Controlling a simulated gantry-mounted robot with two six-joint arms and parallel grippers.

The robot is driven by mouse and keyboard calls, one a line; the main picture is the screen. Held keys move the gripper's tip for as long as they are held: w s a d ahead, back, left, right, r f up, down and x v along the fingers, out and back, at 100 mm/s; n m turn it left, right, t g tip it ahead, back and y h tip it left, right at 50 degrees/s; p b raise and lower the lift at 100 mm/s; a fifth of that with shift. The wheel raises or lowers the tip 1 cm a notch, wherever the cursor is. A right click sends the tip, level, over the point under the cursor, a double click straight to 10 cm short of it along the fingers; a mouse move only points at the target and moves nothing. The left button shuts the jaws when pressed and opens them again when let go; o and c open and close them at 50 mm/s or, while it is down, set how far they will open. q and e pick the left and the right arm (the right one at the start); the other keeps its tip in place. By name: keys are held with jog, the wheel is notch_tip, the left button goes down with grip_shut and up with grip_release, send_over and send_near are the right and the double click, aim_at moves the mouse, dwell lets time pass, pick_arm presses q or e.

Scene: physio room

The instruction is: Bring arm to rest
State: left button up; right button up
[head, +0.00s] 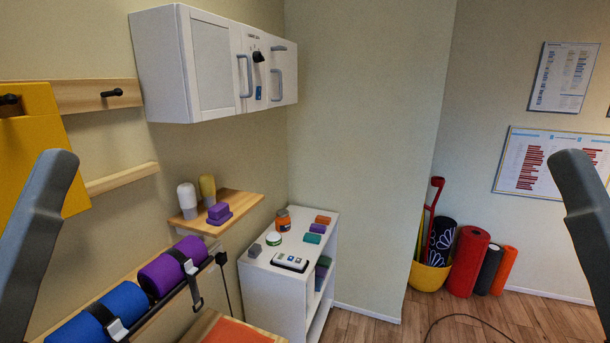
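Two grey arm links of mine show, one at the left edge and one at the right edge of the head view. Both run down out of the picture. Neither gripper is in view, so I cannot see whether they are open or shut or hold anything. No part of either arm visibly touches a thing in the room.
A white wall cabinet (213,70) hangs upper left above a wooden shelf (240,205) with bottles and purple blocks. A white shelf unit (262,290) carries small items. Rolled mats (467,262) and a yellow bucket (428,277) stand at the right. Floor (375,323) shows between.

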pick_arm(q)
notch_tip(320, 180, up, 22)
jog(key=p, duration=1.8)
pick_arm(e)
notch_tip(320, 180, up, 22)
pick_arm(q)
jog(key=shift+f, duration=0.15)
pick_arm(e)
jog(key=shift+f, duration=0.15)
